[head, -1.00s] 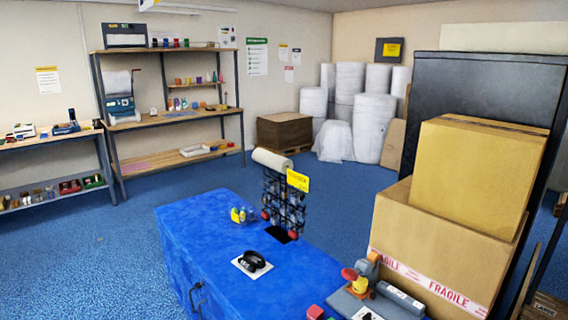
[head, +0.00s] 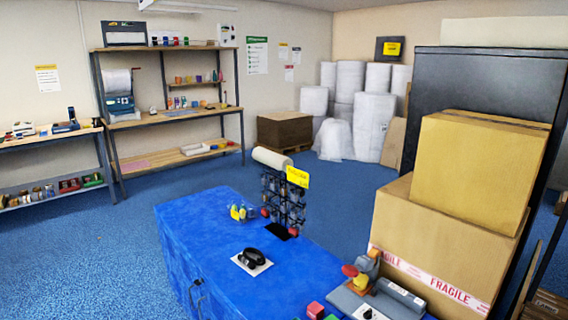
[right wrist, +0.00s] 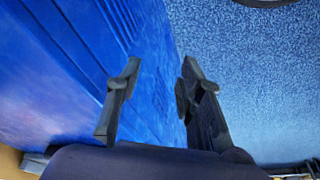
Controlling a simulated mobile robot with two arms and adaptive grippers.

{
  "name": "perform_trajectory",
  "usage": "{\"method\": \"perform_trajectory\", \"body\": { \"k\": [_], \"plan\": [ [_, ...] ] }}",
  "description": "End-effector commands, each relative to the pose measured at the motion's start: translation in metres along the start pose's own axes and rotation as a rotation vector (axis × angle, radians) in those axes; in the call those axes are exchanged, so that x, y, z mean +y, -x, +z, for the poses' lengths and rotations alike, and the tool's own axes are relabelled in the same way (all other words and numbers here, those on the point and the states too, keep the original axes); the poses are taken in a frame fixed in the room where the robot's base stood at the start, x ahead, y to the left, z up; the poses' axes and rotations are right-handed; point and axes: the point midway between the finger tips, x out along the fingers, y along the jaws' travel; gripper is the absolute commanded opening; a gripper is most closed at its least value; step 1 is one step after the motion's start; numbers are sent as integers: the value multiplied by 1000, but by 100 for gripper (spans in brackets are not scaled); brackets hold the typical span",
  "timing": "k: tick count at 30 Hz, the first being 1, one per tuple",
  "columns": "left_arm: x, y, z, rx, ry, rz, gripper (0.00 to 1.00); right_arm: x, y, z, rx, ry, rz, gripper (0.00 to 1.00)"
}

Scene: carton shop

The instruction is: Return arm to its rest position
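My right gripper (right wrist: 158,98) shows in the right wrist view. Its two dark fingers stand apart with nothing between them. Beyond the fingers are the blue side of the counter (right wrist: 75,60) and the speckled blue floor (right wrist: 240,70). The fingers look clear of the counter's side, though the exact distance is hard to tell. Neither gripper shows in the head view, and my left gripper is in no view.
The blue counter (head: 205,245) carries a black ring-shaped item on a white card (head: 252,262), a black rack (head: 285,200) and a grey device (head: 375,295). Stacked cartons (head: 445,240) stand at the right. Shelves (head: 175,120) line the back wall. Floor at left (head: 90,250) is clear.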

Motion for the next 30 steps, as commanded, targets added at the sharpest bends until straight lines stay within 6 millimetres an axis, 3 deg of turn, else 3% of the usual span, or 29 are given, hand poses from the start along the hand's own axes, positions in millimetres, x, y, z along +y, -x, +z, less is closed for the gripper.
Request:
{"method": "perform_trajectory", "body": {
  "k": [8, 15, 19, 24, 30],
  "plan": [
    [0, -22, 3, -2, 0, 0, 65, -7, -136, 60, -61, 10, -9, 35],
    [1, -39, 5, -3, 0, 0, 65, -12, -237, 148, -112, 21, -15, 35],
    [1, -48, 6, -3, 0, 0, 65, -13, -274, 203, -138, 28, -17, 35],
    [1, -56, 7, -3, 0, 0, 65, -13, -299, 261, -162, 34, -19, 35],
    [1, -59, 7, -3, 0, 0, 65, -13, -305, 291, -173, 38, -20, 35]
  ]
}}
